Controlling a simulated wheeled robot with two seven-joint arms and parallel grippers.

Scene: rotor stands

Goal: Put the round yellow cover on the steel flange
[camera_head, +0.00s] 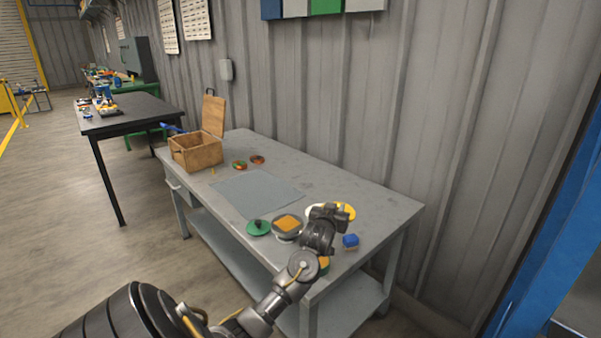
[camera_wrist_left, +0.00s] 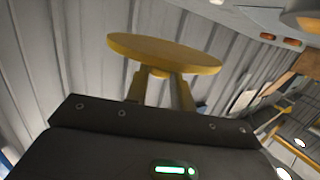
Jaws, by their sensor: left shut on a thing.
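The round yellow cover (camera_wrist_left: 163,50) is at the tips of my left gripper (camera_wrist_left: 160,88), which is shut on it. In the left wrist view it shows as a flat disc seen nearly edge-on. In the head view my left gripper (camera_head: 328,214) is over the right end of the grey workbench and hides part of the cover (camera_head: 347,209). A pale round piece shows just left of the gripper; I cannot tell what it is. A grey round piece with an orange top (camera_head: 287,224) stands left of the gripper. I cannot make out the steel flange for certain.
On the workbench (camera_head: 365,191) are a green disc with a knob (camera_head: 258,227), a blue block (camera_head: 350,241), a grey mat (camera_head: 256,191), two small round parts and an open wooden box (camera_head: 196,151). A corrugated wall is behind. The bench's back right is clear.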

